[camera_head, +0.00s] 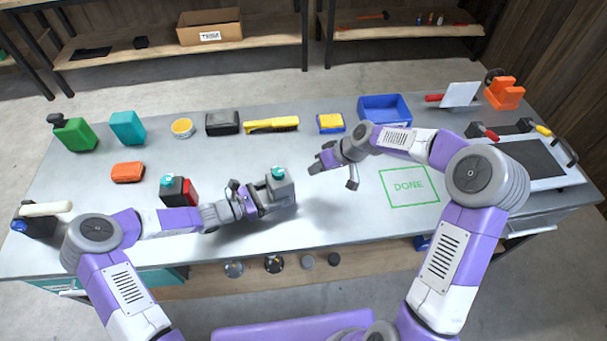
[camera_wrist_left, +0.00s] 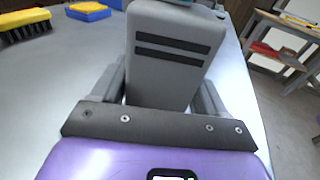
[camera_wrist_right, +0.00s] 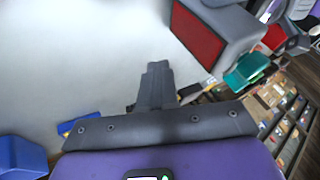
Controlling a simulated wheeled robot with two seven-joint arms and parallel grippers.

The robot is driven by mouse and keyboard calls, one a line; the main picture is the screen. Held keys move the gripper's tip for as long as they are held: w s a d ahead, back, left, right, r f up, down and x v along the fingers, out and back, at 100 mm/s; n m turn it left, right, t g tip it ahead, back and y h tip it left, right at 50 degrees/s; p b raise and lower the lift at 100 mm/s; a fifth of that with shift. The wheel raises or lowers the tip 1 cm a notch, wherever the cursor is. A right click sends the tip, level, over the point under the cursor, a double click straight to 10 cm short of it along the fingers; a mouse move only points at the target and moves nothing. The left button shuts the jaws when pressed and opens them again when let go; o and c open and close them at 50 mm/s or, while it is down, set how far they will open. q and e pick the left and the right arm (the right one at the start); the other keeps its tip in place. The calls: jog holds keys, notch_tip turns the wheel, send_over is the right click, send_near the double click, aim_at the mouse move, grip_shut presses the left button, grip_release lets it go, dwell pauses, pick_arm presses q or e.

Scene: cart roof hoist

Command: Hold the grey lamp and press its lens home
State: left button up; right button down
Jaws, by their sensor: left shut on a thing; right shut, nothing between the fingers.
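The grey lamp (camera_head: 282,191) stands upright at the front middle of the bench, its teal lens (camera_head: 278,172) on top. In the left wrist view, the lamp's grey body (camera_wrist_left: 168,75) has two dark bars. My left gripper (camera_head: 262,198) is shut on the body from the left. My right gripper (camera_head: 333,170) is shut and empty, apart from the lamp, to its right. The right wrist view shows a grey body with a red face (camera_wrist_right: 199,35), apparently the lamp, and the teal lens (camera_wrist_right: 247,70) at its end. How deep the lens sits is unclear.
A dark-and-red lamp with a teal top (camera_head: 176,190) stands left. A green DONE outline (camera_head: 409,187) lies empty at right. A yellow brush (camera_head: 271,125), blue-yellow block (camera_head: 331,123) and blue bin (camera_head: 385,107) line the back. The bench before the right gripper is clear.

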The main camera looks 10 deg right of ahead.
jog(key=v, duration=0.6)
jog(key=shift+r, duration=0.2)
